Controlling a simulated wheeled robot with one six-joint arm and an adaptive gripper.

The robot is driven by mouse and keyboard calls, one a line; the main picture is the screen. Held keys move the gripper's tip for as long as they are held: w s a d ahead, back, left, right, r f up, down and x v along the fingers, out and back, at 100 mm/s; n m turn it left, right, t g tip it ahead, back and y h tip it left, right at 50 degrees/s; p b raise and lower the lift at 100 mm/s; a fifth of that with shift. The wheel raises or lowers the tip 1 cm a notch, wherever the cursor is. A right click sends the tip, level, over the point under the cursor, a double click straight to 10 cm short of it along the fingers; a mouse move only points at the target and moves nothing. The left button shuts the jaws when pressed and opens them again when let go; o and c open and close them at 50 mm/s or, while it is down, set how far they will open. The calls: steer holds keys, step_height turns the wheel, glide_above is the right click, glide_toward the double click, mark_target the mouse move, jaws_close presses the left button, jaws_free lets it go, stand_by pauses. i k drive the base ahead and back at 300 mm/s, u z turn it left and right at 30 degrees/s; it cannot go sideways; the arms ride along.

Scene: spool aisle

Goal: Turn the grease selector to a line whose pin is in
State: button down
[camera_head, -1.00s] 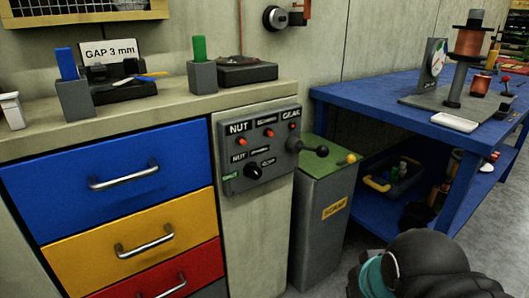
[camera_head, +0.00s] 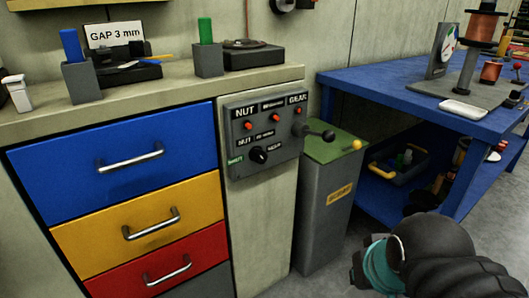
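The grey selector panel (camera_head: 236,172) is on the front of the cabinet, right of the drawers. Its black knob (camera_head: 259,156) is low on the panel, with small labels around it that are too small to read surely. Three red pins or buttons run in a row above: a left one (camera_head: 248,126) under "NUT", a middle one (camera_head: 274,117), and a right one (camera_head: 299,111) under "GEAR". I cannot tell from here whether each pin is in. A lever with a black ball (camera_head: 328,136) sticks out at the panel's right.
A grey bin (camera_head: 325,215) with a green top stands right of the panel. A blue bench (camera_head: 375,90) with a spool stand is at the right. Blue (camera_head: 112,165), yellow and red drawers are shut at the left.

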mark_target(256, 153)
steer(key=z, duration=0.05)
steer(key=k, duration=0.45)
steer(key=u, duration=0.95)
steer(key=i, duration=1.2)
steer(key=z, duration=0.7)
steer(key=k, duration=0.5)
steer(key=z, duration=0.7)
steer(key=i, duration=0.7)
steer(key=u, duration=0.3)
